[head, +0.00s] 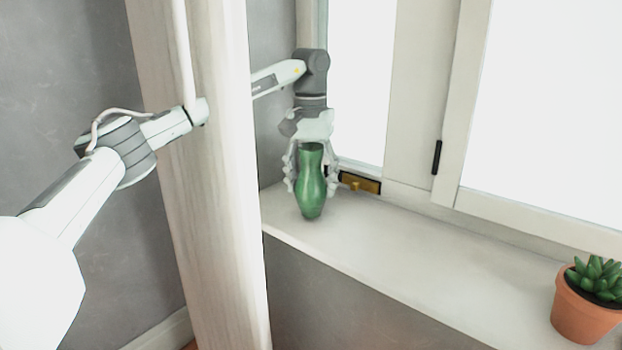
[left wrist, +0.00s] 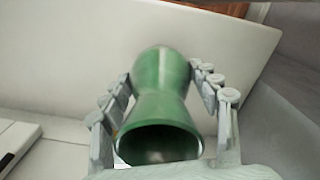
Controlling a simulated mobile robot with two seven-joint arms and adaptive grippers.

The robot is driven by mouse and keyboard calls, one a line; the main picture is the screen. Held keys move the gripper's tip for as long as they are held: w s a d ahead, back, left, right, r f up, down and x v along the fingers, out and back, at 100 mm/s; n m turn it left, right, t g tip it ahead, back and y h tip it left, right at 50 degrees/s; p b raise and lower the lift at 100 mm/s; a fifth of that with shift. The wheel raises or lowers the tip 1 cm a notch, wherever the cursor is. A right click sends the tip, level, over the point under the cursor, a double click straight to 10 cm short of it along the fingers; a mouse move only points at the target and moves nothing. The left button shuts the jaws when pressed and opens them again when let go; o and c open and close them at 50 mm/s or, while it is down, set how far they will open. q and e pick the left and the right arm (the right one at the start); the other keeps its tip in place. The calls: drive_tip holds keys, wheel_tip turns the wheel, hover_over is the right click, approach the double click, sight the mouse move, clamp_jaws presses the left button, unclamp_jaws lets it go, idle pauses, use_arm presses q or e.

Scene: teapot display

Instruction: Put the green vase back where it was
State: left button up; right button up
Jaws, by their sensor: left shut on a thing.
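The green vase (head: 312,185) is upright at the far left end of the white window sill (head: 400,248). My left gripper (head: 311,178) reaches down from above with its fingers on both sides of the vase, shut on it. In the left wrist view the vase (left wrist: 158,110) stands between the two fingers (left wrist: 163,100), its open mouth toward the camera. The vase's base is at or just above the sill; I cannot tell whether it touches. My right gripper is not in view.
A potted succulent (head: 585,305) stands at the right end of the sill. A brass latch (head: 360,184) is just right of the vase. The middle of the sill is clear.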

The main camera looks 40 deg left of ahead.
sight(311, 147)
use_arm(q)
drive_tip(key=shift+f, duration=0.6)
idle(0.3)
drive_tip(key=o, duration=1.5)
wheel_tip(311, 147, up, 12)
drive_tip(key=shift+r, duration=0.1)
wheel_tip(311, 147, down, 12)
drive_tip(key=shift+f, duration=0.2)
drive_tip(key=shift+r, duration=0.45)
